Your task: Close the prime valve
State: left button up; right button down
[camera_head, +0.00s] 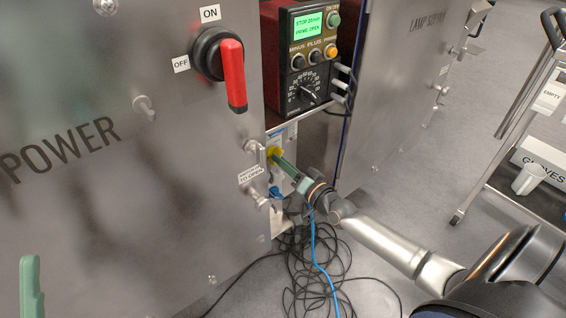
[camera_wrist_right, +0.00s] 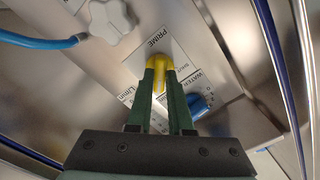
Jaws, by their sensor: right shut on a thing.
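The yellow prime valve handle (camera_wrist_right: 158,72) sits below the PRIME label in the right wrist view. It also shows in the recess between the steel cabinets in the head view (camera_head: 273,152). My right gripper (camera_wrist_right: 161,85) has its green fingers on both sides of the handle and is shut on it. In the head view my right gripper (camera_head: 278,160) reaches into the recess from the right. The controller display (camera_head: 307,24) reads "PRIME OPEN". One green finger of my left gripper (camera_head: 31,290) shows at the lower left edge; its opening cannot be seen.
A blue WATER knob (camera_wrist_right: 200,104) is close beside the right fingers. A blue hose (camera_wrist_right: 40,42) and a pale knob (camera_wrist_right: 112,18) are nearby. Tangled black cables (camera_head: 315,270) lie below the arm. A red power switch (camera_head: 235,75) is on the left cabinet; a trolley (camera_head: 510,125) stands right.

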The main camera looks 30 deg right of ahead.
pick_arm(q)
jog(key=shift+r, duration=0.15)
notch_tip(320, 180, up, 8)
jog(key=m+p, duration=0.1)
jog(key=p, duration=0.7)
jog(key=shift+s+a+r+t, duration=0.15)
jog(key=shift+a+t, duration=0.15)
jog(key=shift+a, duration=0.1)
pick_arm(e)
jog(key=shift+n, duration=8.9)
jog(key=shift+d, duration=0.1)
jog(key=c, duration=0.8)
grip_release()
pick_arm(q)
jog(key=shift+r, duration=0.1)
